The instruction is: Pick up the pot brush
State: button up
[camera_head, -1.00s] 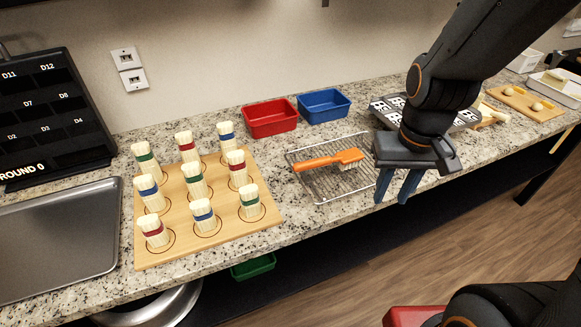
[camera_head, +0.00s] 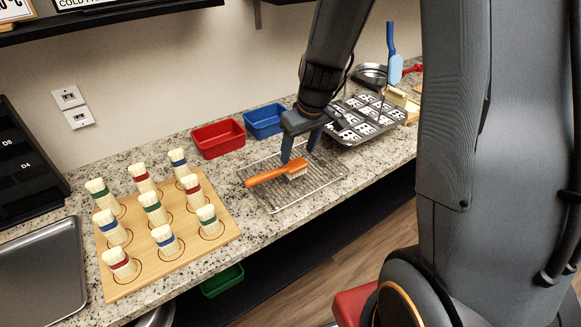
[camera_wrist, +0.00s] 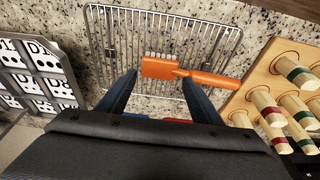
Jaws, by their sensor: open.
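The pot brush, an orange brush with pale bristles (camera_head: 272,173), lies on a wire rack (camera_head: 325,180) on the granite counter. Its handle points left and its head is to the right in the head view. My gripper (camera_head: 300,147) is open and empty, pointing down just behind the brush head. In the wrist view the brush (camera_wrist: 160,68) lies crosswise at the tips of my two blue fingers (camera_wrist: 158,80), with the head between them and the handle reaching right. I cannot tell the exact height gap.
A wooden board (camera_head: 135,280) with several banded brushes stands left of the rack. A red bin (camera_head: 218,138) and a blue bin (camera_head: 264,121) stand behind it. A compartment tray (camera_head: 372,133) is close on the right. The counter's front edge runs just before the rack.

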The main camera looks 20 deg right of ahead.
aim_at(296, 164)
jog(key=shift+p+x, duration=0.45)
jog(key=shift+x, duration=2.15)
jog(key=shift+d, duration=0.1)
jog(key=c, duration=0.8)
